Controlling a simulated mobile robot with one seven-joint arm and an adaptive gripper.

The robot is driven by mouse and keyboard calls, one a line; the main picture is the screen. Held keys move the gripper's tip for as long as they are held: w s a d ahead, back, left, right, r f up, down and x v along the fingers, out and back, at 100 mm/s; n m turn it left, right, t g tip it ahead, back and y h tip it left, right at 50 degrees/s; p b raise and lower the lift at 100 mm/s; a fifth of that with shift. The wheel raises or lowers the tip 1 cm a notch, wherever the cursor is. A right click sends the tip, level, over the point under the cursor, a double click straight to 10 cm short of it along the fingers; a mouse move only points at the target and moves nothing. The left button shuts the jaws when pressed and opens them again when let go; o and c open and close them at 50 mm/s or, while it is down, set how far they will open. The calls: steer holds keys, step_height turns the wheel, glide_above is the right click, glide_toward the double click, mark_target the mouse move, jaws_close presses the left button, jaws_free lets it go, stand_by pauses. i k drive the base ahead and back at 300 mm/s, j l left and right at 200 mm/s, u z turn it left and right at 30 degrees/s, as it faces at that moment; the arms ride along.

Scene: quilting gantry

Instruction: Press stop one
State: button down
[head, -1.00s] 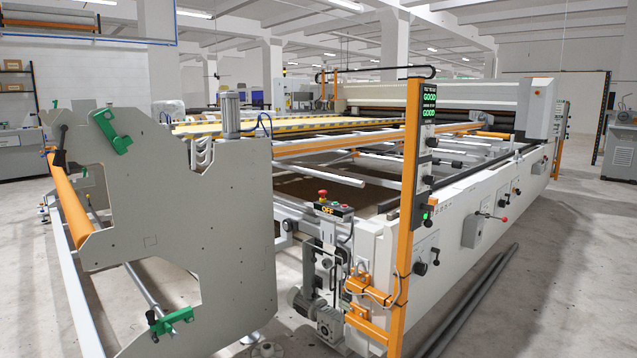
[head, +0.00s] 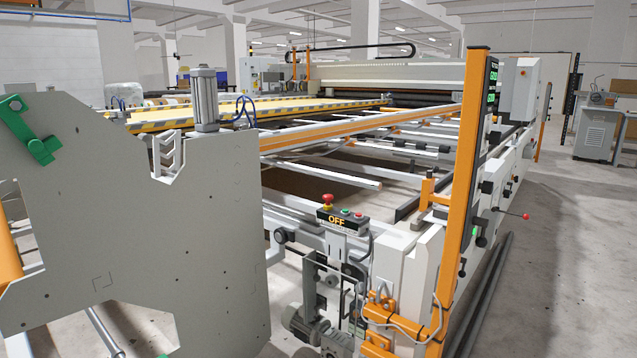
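A red mushroom-head stop button (head: 327,200) stands on top of a small dark control box (head: 342,220) at the near end of the quilting machine. It has a yellow part under its red head. The box front shows a lit "OFF" sign, and smaller round buttons, red and green, sit to the right of the stop button. I see no label reading "one", and whether the button is pressed is too small to tell. My gripper is not in view.
A large grey side plate (head: 140,210) fills the left foreground. An orange post (head: 462,180) rises right of the box, with an orange bracket (head: 385,310) low down. A red-knobbed lever (head: 525,216) sticks out farther right. Open floor (head: 560,290) lies at the right.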

mark_target(328, 198)
steer(key=i+j+z, duration=0.2)
steer(key=i+j, duration=1.05)
steer(key=j, duration=0.15)
steer(key=i+j, duration=0.15)
steer(key=i, duration=0.35)
